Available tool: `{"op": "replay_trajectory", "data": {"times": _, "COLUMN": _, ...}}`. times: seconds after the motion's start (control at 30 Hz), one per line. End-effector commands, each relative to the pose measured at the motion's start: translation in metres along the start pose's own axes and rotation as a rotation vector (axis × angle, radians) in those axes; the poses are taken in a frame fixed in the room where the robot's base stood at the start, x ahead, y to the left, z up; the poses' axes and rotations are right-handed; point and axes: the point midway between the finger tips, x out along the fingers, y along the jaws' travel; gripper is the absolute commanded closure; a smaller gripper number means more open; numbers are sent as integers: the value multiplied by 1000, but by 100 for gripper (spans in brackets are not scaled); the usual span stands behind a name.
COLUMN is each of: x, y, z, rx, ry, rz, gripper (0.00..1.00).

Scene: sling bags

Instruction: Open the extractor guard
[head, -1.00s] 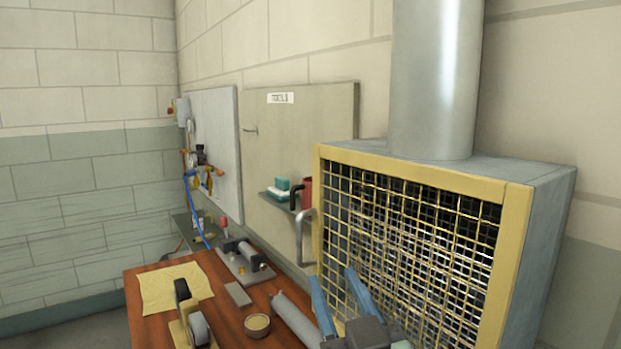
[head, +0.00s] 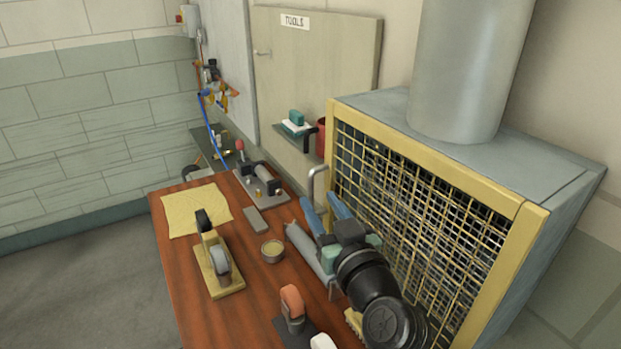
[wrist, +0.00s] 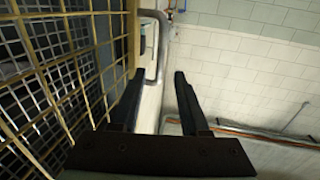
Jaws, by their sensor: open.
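The extractor guard (head: 413,215) is a yellow-framed mesh panel on the front of a grey extractor box. It looks closed against the box. Its grey bar handle (head: 316,184) is on the frame's left edge. The handle also shows in the wrist view (wrist: 164,45), ahead of the fingertips and in line with the gap between them. My gripper (head: 322,203) is open and empty, just in front of the handle. The wrist view shows both dark fingers (wrist: 158,76) apart, with the mesh close on the left. I cannot tell the exact distance to the handle.
A small shelf (head: 308,137) is behind the handle. Open floor lies left of the bench.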

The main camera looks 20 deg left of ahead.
Motion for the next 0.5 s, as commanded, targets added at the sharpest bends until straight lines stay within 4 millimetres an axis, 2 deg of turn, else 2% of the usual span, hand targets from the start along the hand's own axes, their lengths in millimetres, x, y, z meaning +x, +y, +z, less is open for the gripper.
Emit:
{"op": "replay_trajectory", "data": {"times": 0.03, "x": 10, "y": -1, "z": -3, "rx": 1, "ry": -2, "rz": -3, "gripper": 55}}
{"op": "replay_trajectory", "data": {"times": 0.2, "x": 36, "y": -1, "z": -3, "rx": 1, "ry": -1, "rz": -1, "gripper": 55}}
{"op": "replay_trajectory", "data": {"times": 0.5, "x": 58, "y": 0, "z": -1, "rx": 0, "ry": 0, "rz": -1, "gripper": 55}}
